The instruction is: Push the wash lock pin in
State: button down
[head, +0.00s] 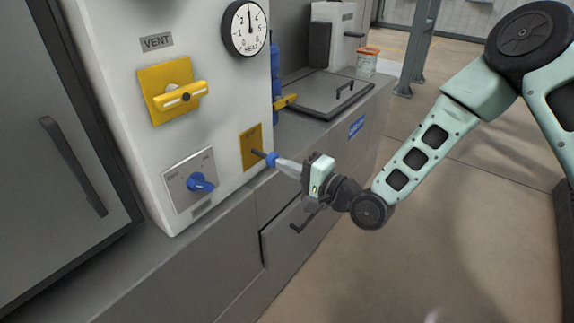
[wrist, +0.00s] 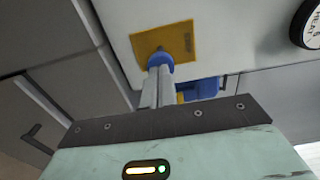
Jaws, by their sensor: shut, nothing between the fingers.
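The wash lock pin has a blue knob (head: 271,160) on a dark shaft that stands out from a yellow plate (head: 250,139) on the side of the white panel. My gripper (head: 280,164) is shut with its fingertips right at the outer end of the knob, lined up roughly with the shaft. In the wrist view the closed fingers (wrist: 157,78) point at the blue knob (wrist: 160,60), with the yellow plate (wrist: 178,42) behind it. The fingertips seem to meet the knob; I cannot tell whether they touch. The knob hides most of the shaft in the wrist view.
The panel face carries a yellow vent handle (head: 180,96), a blue rotary switch (head: 200,183) and a round gauge (head: 245,28). A blue pipe with a yellow lever (head: 286,102) stands behind the plate. Grey cabinets (head: 236,230) lie below; open floor (head: 440,240) is at right.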

aim_at(273, 160)
jog(key=shift+a, duration=0.1)
jog(key=x, duration=0.3)
jog(key=shift+w+a+b, duration=0.2)
jog(key=shift+w+b, duration=0.05)
jog(key=shift+b, duration=0.1)
jog(key=shift+w+a, duration=0.1)
jog(key=shift+r, duration=0.1)
